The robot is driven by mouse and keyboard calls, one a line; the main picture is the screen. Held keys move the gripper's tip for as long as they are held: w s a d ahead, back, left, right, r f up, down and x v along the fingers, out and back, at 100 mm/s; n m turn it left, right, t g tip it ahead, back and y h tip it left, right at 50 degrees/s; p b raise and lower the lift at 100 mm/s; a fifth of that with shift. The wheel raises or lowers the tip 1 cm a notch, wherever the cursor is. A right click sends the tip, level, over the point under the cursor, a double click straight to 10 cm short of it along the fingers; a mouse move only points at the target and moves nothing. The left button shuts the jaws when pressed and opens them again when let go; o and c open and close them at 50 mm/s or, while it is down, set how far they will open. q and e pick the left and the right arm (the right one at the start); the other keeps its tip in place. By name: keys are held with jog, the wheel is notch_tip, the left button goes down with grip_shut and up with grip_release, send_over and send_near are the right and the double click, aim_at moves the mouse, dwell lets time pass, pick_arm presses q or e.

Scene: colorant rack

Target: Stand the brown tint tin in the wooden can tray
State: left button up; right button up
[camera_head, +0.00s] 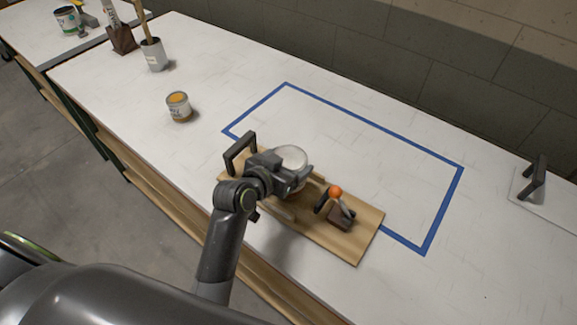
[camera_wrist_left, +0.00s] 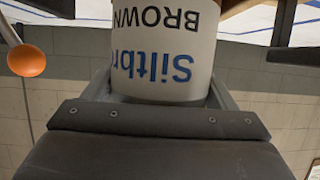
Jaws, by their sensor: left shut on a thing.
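The brown tint tin (camera_head: 292,156) is white with a pale lid in the head view. In the left wrist view the tin (camera_wrist_left: 165,55) fills the middle, its blue and black lettering, including "BROWN", upside down. My left gripper (camera_head: 292,178) is shut on the tin's side. The wooden can tray (camera_head: 345,245) lies below, at the front edge of the bench, with a black handle (camera_head: 240,150) at its left. The tin is over the tray's left half; the arm hides its base, so I cannot tell whether it touches. My right gripper is not in view.
An orange ball (camera_head: 336,192) tops a dark object on the tray's right part; it also shows in the left wrist view (camera_wrist_left: 26,60). A blue tape outline (camera_head: 375,133) lies behind. An orange-topped tin (camera_head: 179,107) and a brush pot (camera_head: 153,54) stand left.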

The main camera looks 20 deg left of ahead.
pick_arm(q)
jog(key=shift+f, duration=0.85)
jog(key=shift+a, duration=0.1)
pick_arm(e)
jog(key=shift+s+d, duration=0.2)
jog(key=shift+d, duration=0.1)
pick_arm(q)
jog(key=shift+f, duration=0.15)
jog(key=o, duration=1.2)
jog(key=shift+r, duration=0.2)
jog(key=shift+s, duration=0.2)
jog(key=b+v, duration=0.1)
jog(key=v, duration=1)
jog(key=shift+s+b, duration=0.25)
jog(key=shift+b, duration=0.05)
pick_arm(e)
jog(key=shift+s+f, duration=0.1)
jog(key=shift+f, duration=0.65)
